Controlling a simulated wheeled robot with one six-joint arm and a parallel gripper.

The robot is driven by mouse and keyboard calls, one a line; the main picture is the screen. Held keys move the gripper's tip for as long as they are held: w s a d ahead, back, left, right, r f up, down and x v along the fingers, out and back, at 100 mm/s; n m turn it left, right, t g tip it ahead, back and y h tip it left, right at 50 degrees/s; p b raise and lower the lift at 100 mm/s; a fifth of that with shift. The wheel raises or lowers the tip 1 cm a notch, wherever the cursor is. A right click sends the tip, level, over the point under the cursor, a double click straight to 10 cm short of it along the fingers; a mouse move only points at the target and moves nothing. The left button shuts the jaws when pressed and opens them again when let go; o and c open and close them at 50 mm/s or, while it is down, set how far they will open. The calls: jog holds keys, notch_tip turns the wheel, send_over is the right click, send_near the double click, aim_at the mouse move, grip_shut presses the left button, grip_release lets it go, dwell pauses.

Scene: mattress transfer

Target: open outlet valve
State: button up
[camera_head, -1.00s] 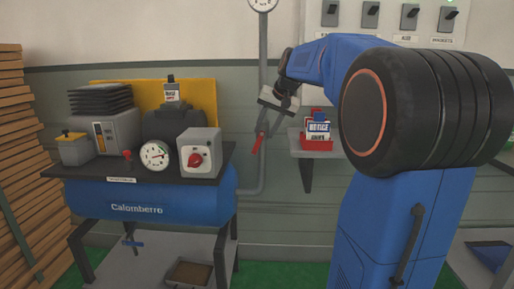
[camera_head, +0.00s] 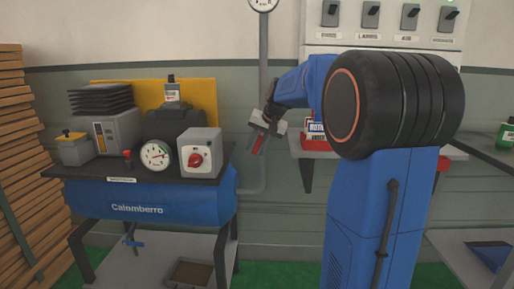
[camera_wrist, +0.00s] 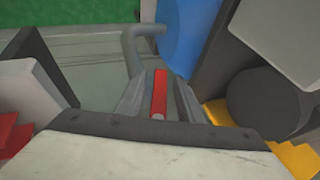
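A red lever (camera_head: 258,145) slants beside the grey vertical pipe (camera_head: 263,60), right of the blue tank; I take it as the outlet valve's handle. The valve body is hidden. My gripper (camera_head: 262,132) is at the upper part of the lever. In the wrist view the red lever (camera_wrist: 160,93) lies lengthwise between the two grey fingers of my gripper (camera_wrist: 158,90). Gaps show on both sides of the lever, so the fingers look open around it. Contact cannot be made out.
The blue tank (camera_head: 150,201) carries a dark shelf with a pressure gauge (camera_head: 155,155) and a red-knob switch box (camera_head: 200,152). A blue-handled valve (camera_head: 133,243) hangs below it. A wall shelf with a red notice box (camera_head: 316,143) is right of the pipe.

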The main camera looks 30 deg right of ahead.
grip_shut()
jog(key=shift+s+d+f+g+h, duration=0.25)
jog(key=shift+d+g+h, duration=0.1)
jog(key=shift+g+h, duration=0.35)
jog(key=shift+s+d+n+g+h, duration=0.4)
jog(key=shift+d+g+h, duration=0.15)
jog(key=shift+h, duration=0.45)
grip_release()
jog(key=shift+r, duration=0.1)
